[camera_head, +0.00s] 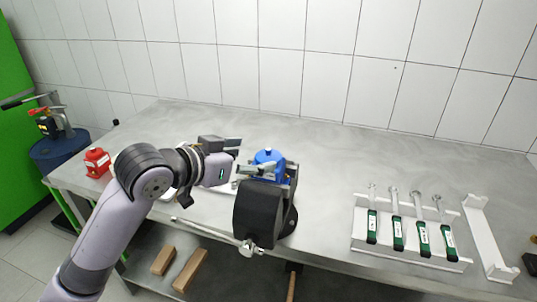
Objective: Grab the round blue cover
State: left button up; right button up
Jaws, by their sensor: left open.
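The round blue cover (268,156) is at the middle of the bench, on top of a blue part behind and above a black vise (258,212). My left gripper (255,157) reaches in from the left and is open. One finger is on the far left side of the cover and the other passes low in front of it. I cannot tell whether the fingers touch the cover. The lower part of the blue piece is partly hidden by the gripper and vise. My right gripper is not in view.
A white rack (408,252) with several green-handled tools stands at the right, beside a white bracket (484,238). Wooden blocks (188,270) lie on the lower shelf. The bench behind the vise is clear.

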aim_at(268, 151)
pick_arm(q)
jog(key=shift+w+d, duration=0.35)
jog(key=shift+w, duration=0.15)
jog(key=p+x, duration=0.1)
jog(key=x, duration=0.2)
jog(key=shift+w+p, duration=0.35)
jog(key=shift+w+d+f, duration=0.25)
jog(key=shift+w+d, duration=0.05)
jog(key=shift+d, duration=0.05)
jog(key=shift+a, duration=0.1)
